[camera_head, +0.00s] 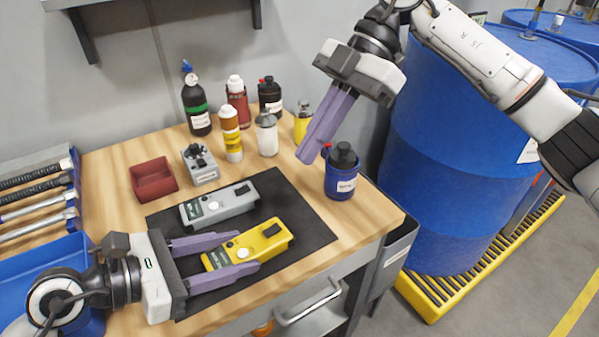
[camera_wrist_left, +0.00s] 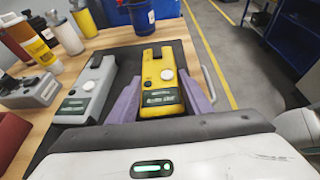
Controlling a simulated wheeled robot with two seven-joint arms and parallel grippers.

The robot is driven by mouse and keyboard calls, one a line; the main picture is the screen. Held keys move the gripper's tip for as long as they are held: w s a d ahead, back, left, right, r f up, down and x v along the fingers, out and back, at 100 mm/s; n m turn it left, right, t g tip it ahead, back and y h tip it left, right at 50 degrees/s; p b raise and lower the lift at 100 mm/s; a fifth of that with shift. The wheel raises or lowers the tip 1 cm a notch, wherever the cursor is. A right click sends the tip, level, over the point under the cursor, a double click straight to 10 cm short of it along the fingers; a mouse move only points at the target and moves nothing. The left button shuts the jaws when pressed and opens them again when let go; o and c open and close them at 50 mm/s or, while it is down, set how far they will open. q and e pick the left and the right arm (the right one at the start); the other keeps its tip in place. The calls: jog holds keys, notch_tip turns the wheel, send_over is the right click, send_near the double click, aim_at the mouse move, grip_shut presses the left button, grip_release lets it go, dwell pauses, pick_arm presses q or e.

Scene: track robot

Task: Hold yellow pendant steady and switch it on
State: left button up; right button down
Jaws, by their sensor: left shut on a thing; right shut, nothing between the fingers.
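The yellow pendant (camera_head: 262,243) lies flat on the black mat (camera_head: 300,215) on the workbench. It has a dark label window, a round white button and a dark part at its far end. My left gripper (camera_head: 229,257) is shut on the yellow pendant, one purple finger along each side. The left wrist view also shows the pendant (camera_wrist_left: 157,85) between the fingers, its button uncovered. My right gripper (camera_head: 308,157) is shut and empty, above the bench near the blue jar, pointing down and left.
A grey pendant (camera_head: 222,205) lies beside the yellow one on the mat. A blue jar (camera_head: 341,172) stands at the mat's right. Several bottles, a grey box (camera_head: 200,165) and a red bin (camera_head: 153,179) stand behind. A large blue drum (camera_head: 440,150) is right of the bench.

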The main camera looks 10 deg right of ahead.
pick_arm(q)
jog(key=shift+w+a+f, duration=0.1)
jog(key=shift+a+f, duration=0.15)
jog(key=shift+f, duration=0.1)
pick_arm(e)
send_over(276, 228)
jog(key=d, duration=0.2)
jog(key=f, duration=0.7)
jog(key=shift+w+a, duration=0.1)
jog(key=shift+w, duration=0.25)
notch_tip(276, 228, down, 2)
jog(key=shift+f, duration=0.25)
jog(key=shift+w+f, duration=0.1)
jog(key=shift+f, duration=0.75)
jog(key=shift+w+d+f+y, duration=0.1)
jog(key=shift+d+f+y, duration=0.25)
jog(key=shift+f+y, duration=0.15)
jog(key=shift+r, duration=0.15)
jog(key=shift+r, duration=0.7)
